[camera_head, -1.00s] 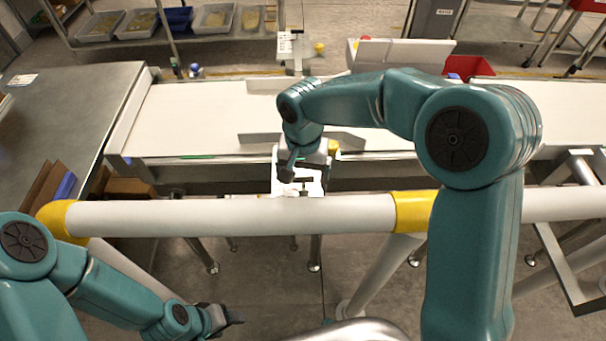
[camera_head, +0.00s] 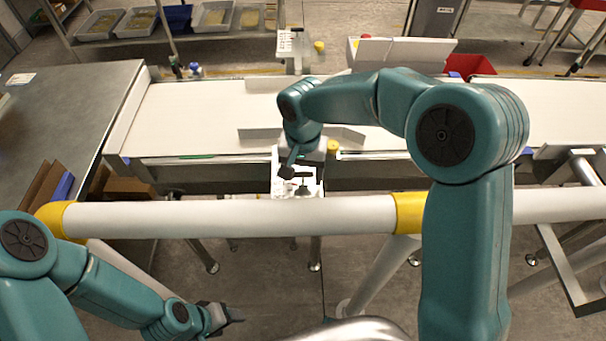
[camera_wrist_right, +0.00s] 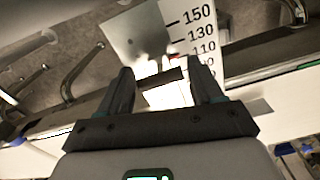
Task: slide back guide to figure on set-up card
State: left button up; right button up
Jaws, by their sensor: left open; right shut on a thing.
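My right gripper (camera_head: 292,172) is over the near edge of the belt, at a white scale plate (camera_head: 310,188). In the right wrist view its two fingers (camera_wrist_right: 163,88) are closed on a dark block (camera_wrist_right: 162,78), which I cannot name for certain. The scale plate (camera_wrist_right: 187,25) shows there with 150, 130 and 110; lower figures are partly covered. Grey guide plates stand angled on the belt, one left (camera_head: 260,134) and one right (camera_head: 346,134) of my right wrist, which hides the middle. My left gripper (camera_head: 232,315) is open and empty, low at the left. No set-up figure is readable.
The white belt (camera_head: 200,115) runs across. A white rail (camera_head: 230,217) with yellow collars crosses in front of it. A second bracket with a white marked plate (camera_head: 289,43) stands beyond the belt. A steel table (camera_head: 60,110) is at left, a red bin (camera_head: 470,66) at back right.

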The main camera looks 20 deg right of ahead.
jog(key=shift+w+d, duration=0.15)
jog(key=shift+w, duration=0.3)
jog(key=shift+s, duration=0.1)
jog(key=o, duration=1.2)
jog(key=shift+s, duration=0.1)
jog(key=shift+o, duration=1.2)
notch_tip(320, 180, up, 16)
jog(key=shift+r, duration=0.15)
